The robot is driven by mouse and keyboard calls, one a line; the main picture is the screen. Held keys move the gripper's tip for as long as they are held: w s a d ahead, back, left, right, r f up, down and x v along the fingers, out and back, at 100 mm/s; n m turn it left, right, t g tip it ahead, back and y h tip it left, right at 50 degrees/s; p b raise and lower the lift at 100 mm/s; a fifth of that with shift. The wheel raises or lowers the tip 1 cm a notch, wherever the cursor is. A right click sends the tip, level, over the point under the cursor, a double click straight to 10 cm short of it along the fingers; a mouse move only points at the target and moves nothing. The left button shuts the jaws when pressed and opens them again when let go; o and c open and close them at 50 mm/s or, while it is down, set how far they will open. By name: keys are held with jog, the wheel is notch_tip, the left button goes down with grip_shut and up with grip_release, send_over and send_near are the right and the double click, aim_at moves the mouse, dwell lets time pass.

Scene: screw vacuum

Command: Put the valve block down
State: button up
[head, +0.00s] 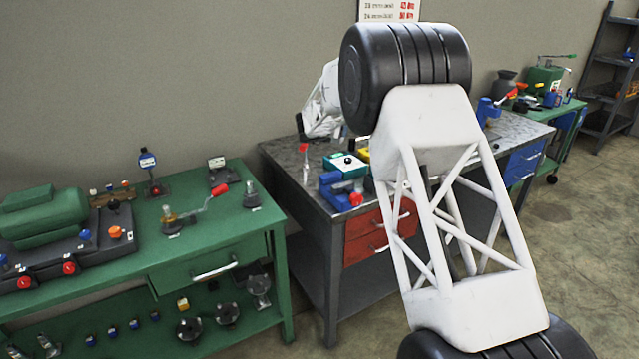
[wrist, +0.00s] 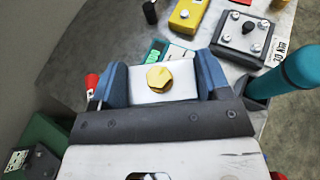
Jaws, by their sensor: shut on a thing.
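In the wrist view my gripper (wrist: 161,65) has its two blue fingers shut on the valve block (wrist: 182,89), a pale metal block with a brass hexagonal fitting on its facing side. One finger is on each side of it. The block's underside is hidden, so I cannot tell whether it touches the grey workbench (wrist: 85,50) behind it. In the head view my arm hides most of the far bench area, and I cannot make out the block there.
The grey workbench (head: 278,150) carries a teal-and-white device (head: 346,164) and a blue vise-like tool (head: 338,188). In the wrist view a yellow box (wrist: 187,15), a grey plate with a knob (wrist: 243,38) and a teal cylinder (wrist: 298,71) are close by. A green bench (head: 205,260) stands left.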

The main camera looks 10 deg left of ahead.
jog(key=s+a+f+m+g+h, duration=0.3)
jog(key=a+f+m+h, duration=0.2)
jog(key=f+m+h, duration=0.1)
jog(key=shift+s+g, duration=0.2)
jog(key=shift+g, duration=0.1)
dwell(0.3)
jog(key=shift+f, duration=0.1)
jog(key=shift+d+f, duration=0.1)
jog(key=shift+f, duration=3)
jog(key=shift+f, duration=1.85)
jog(key=shift+f, duration=0.15)
jog(key=o, duration=1.1)
jog(key=shift+f, duration=0.1)
